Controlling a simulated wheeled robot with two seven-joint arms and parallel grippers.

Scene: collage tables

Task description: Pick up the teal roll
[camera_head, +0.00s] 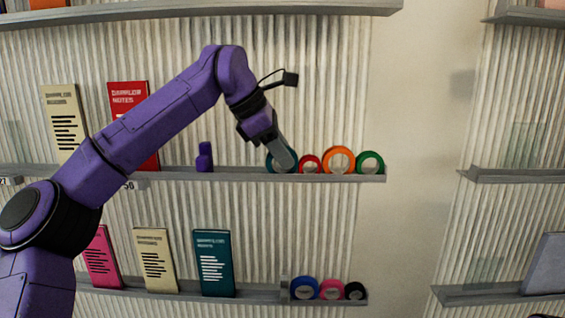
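The teal roll (271,166) stands on the middle shelf, at the left end of a row of rolls. My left gripper (283,160) reaches down in front of it and covers much of it. The finger overlaps the roll in the picture; I cannot tell whether it touches or grips it. Only one finger shows clearly, so its opening is hidden. My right gripper is not in view.
A red roll (309,158), an orange roll (327,158) and a green roll (380,161) stand close to the right on the middle shelf (250,176). A purple object (204,160) stands left. The lower shelf (255,295) holds booklets and rolls.

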